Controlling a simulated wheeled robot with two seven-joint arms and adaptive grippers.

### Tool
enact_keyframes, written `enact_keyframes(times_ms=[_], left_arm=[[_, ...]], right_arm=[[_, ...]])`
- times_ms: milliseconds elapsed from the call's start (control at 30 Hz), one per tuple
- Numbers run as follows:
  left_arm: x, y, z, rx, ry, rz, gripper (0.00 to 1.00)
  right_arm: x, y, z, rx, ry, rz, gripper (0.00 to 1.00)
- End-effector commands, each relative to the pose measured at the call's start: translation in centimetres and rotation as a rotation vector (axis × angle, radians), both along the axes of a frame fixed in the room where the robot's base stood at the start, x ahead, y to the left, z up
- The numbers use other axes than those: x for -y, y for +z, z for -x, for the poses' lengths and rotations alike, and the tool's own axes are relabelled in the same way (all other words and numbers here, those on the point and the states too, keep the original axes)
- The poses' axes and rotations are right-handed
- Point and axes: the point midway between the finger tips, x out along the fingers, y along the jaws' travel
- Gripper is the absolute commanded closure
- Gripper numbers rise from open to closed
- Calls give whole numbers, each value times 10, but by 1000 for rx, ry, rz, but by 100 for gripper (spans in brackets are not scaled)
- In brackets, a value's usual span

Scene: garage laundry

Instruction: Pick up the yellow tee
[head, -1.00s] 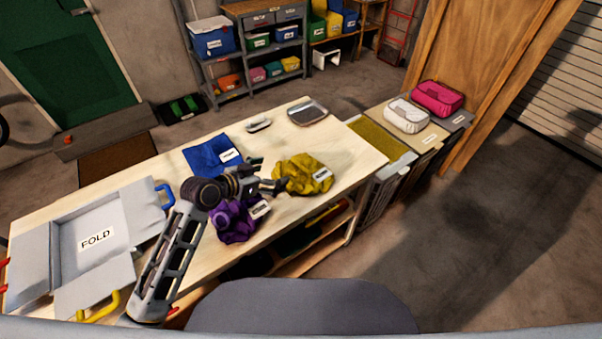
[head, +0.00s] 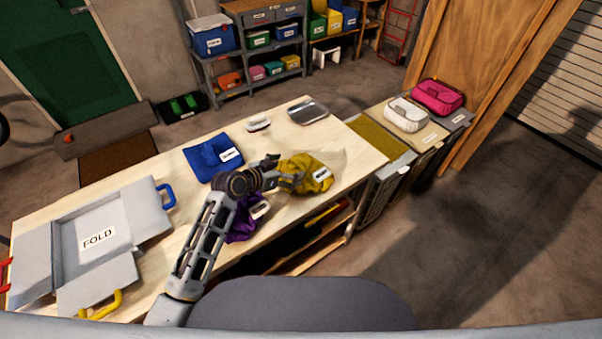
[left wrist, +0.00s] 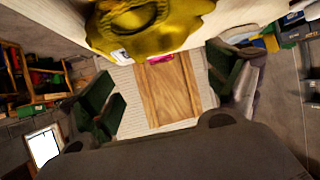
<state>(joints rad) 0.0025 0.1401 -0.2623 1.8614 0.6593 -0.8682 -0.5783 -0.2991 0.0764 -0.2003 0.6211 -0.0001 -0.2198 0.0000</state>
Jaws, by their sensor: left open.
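The yellow tee (head: 318,176) lies crumpled on the wooden table, with a white label on its right part. My left gripper (head: 287,172) is at the left side of the tee, open, and covers part of its left edge. I cannot tell whether the fingers touch the cloth. In the left wrist view the yellow tee (left wrist: 150,25) fills the top middle, beyond the two spread fingers of the left gripper (left wrist: 168,92). Nothing shows between these fingers but the background. My right gripper is not in view.
A purple cloth (head: 243,222) lies partly hidden under my left forearm. A blue cloth (head: 208,160) lies behind it. A grey folding board (head: 150,205) takes the table's left end. A metal tray (head: 308,111) and a small white item (head: 258,125) sit at the back.

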Motion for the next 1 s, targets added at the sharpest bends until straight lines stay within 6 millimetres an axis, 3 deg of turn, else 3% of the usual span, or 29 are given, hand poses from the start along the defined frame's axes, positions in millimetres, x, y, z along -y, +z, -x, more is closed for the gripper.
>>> enact_keyframes(times_ms=[667,1000], left_arm=[[7,-6,-7,0,-1,0,11],[17,-19,-22,-1,1,1,11]], right_arm=[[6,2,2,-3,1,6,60],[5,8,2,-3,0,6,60]])
